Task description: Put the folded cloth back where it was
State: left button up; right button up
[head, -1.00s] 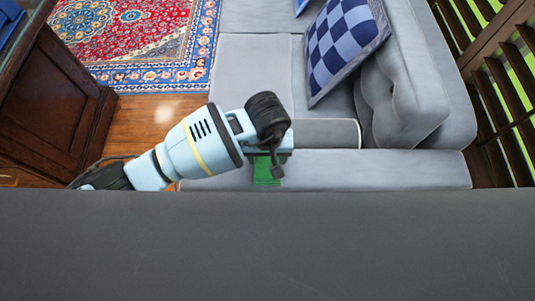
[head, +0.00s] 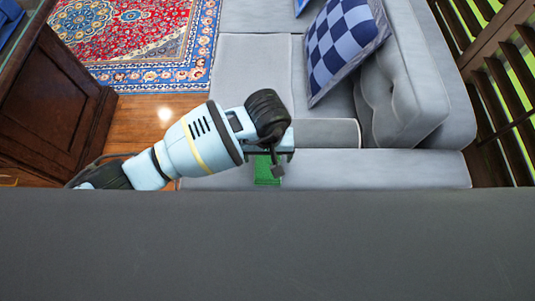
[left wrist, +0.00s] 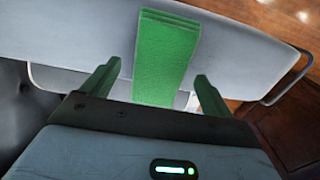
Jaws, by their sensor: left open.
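The folded cloth (left wrist: 165,50) is a green, flat strip. In the left wrist view it lies over the pale grey sofa arm (left wrist: 85,35), hanging down toward my gripper. In the head view only a small green part of the cloth (head: 267,174) shows below my left gripper (head: 272,160), on the sofa arm (head: 370,170). My left gripper's two green fingers (left wrist: 159,70) are open, one on each side of the cloth, apart from it. The rest of the cloth is hidden by my gripper in the head view. My right gripper is not seen.
The grey sofa has a blue checked cushion (head: 342,45) against its back. A dark wood cabinet (head: 50,95) stands at the left, with wood floor (head: 145,115) and a patterned rug (head: 145,40) beyond. Shutters (head: 505,90) are at the right.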

aim_at(268, 160)
pick_arm(q)
notch_tip(268, 160, up, 11)
jog(key=shift+p, duration=0.3)
